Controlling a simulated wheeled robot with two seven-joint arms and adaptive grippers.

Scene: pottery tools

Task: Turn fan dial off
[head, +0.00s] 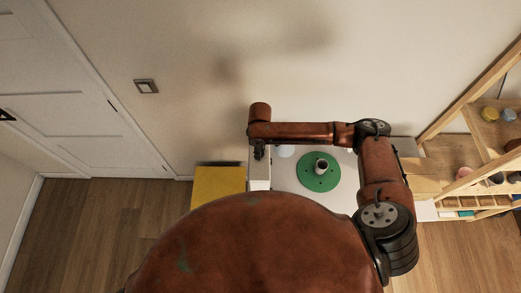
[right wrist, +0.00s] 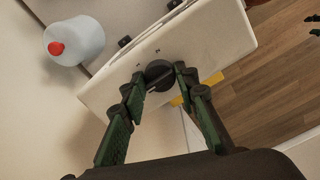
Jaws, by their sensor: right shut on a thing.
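The dial is a round black knob (right wrist: 158,73) on the face of a white panel (right wrist: 215,38) in the right wrist view. My right gripper (right wrist: 159,80) has one green-padded finger on each side of the knob and is shut on it. Small marks are printed beside the knob, too small to read. In the head view my right arm reaches leftward and its gripper (head: 259,153) points down at the left end of the white unit; the knob is hidden there. My left gripper is not in view.
A white bottle with a red cap (right wrist: 75,42) stands close to the panel. A green disc (head: 320,172) holding a small cylinder lies on the white surface. A yellow box (head: 217,187) is at left. A wooden shelf (head: 480,125) is at right.

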